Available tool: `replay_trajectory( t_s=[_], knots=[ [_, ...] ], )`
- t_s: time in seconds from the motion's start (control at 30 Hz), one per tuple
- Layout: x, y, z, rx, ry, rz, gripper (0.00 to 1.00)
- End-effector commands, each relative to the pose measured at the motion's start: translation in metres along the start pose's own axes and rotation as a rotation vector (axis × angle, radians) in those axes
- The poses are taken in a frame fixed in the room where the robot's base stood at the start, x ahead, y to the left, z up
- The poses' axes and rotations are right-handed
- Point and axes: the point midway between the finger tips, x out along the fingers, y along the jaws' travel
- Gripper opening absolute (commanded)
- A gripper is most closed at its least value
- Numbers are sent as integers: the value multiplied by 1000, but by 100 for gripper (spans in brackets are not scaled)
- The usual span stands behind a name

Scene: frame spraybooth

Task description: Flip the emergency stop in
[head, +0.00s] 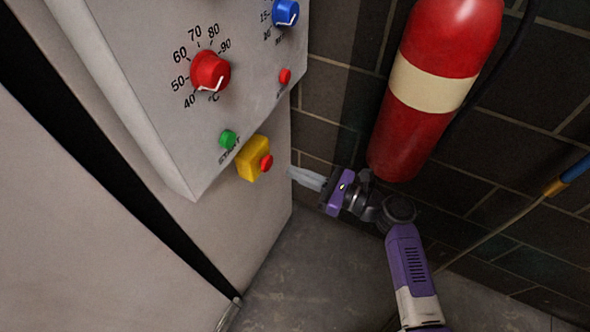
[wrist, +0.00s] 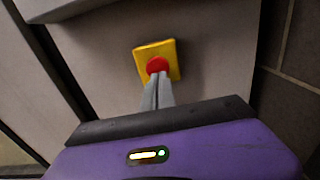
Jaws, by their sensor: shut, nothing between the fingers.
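The emergency stop is a red button (head: 266,163) on a yellow box (head: 251,158), fixed to the cabinet side below the control panel. In the wrist view the red button (wrist: 157,65) sits on the yellow box (wrist: 170,48) just beyond my fingertips. My gripper (head: 292,174) is shut and empty, to the right of the button in the head view with a small gap. In the wrist view my shut fingers (wrist: 157,84) line up with the button and overlap its lower edge. I cannot tell from that view whether they touch it.
The grey control panel (head: 130,75) juts out above the stop, with a red dial (head: 210,71), a blue dial (head: 285,12), a green start button (head: 228,139) and a small red button (head: 285,76). A red fire extinguisher (head: 428,125) hangs on the dark brick wall close above my wrist.

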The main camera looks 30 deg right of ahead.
Motion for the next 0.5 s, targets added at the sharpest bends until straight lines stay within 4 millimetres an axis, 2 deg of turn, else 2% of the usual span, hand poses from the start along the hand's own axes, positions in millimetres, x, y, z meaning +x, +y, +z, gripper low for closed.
replay_trajectory(
  t_s=[0.5],
  knots=[
    [-74,0,-1,2,0,0,0]
  ],
)
